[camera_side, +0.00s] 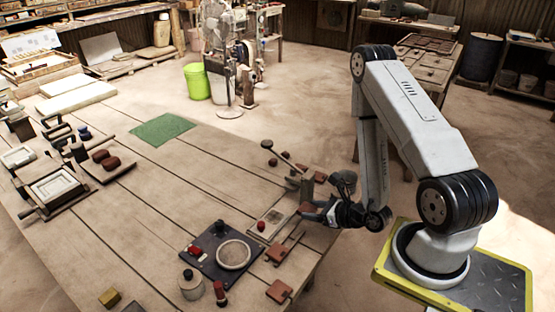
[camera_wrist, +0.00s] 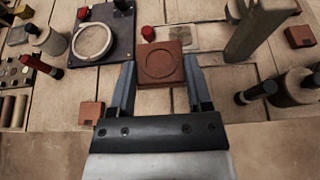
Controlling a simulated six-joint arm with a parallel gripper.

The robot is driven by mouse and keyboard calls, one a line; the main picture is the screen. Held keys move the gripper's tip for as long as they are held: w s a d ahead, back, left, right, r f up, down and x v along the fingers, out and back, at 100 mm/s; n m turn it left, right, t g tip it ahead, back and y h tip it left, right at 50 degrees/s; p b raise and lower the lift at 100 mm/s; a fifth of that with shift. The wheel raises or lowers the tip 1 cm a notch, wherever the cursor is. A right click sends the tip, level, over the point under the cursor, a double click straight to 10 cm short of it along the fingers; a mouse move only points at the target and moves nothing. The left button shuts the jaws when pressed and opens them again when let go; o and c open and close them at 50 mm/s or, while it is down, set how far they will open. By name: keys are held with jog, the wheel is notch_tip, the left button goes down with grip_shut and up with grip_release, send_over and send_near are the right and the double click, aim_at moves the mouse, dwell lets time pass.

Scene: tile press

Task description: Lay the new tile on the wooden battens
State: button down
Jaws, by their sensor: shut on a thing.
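My gripper (camera_wrist: 160,72) is shut on a square red-brown clay tile (camera_wrist: 160,63) with a round ring pressed into its face. The tile sits between the two fingers in the wrist view, with its patterned face toward the camera. In the side view my gripper (camera_side: 313,210) and the held tile (camera_side: 306,207) are at the table's right edge, beside an upright wooden post (camera_side: 306,186). Whether the tile touches the table is not clear. I cannot tell for certain which wooden pieces are the battens.
Small red-brown tiles (camera_side: 278,254) (camera_side: 279,291) lie near the table edge. A dark panel (camera_side: 205,252) carries a round pale dish (camera_side: 234,254) and a red knob. A red-knobbed plate (camera_side: 263,227) lies beside it. A green mat (camera_side: 162,129) lies farther back, with bare planks around it.

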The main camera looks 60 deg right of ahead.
jog(key=shift+w+f, duration=0.1)
dwell(0.4)
jog(key=w+d+f+n+g+y, duration=0.1)
jog(key=w+d+f+n+y, duration=0.1)
jog(key=w+f+n+y, duration=0.2)
jog(key=shift+w+f+n+y, duration=0.25)
jog(key=shift+f+n+y, duration=0.05)
jog(key=shift+f+y, duration=0.45)
jog(key=shift+f, duration=0.1)
send_over(300, 236)
jog(key=shift+h, duration=0.25)
jog(key=shift+f, duration=2.15)
jog(key=shift+f, duration=0.1)
jog(key=shift+a+f, duration=0.1)
jog(key=shift+f, duration=1.6)
jog(key=shift+f, duration=0.1)
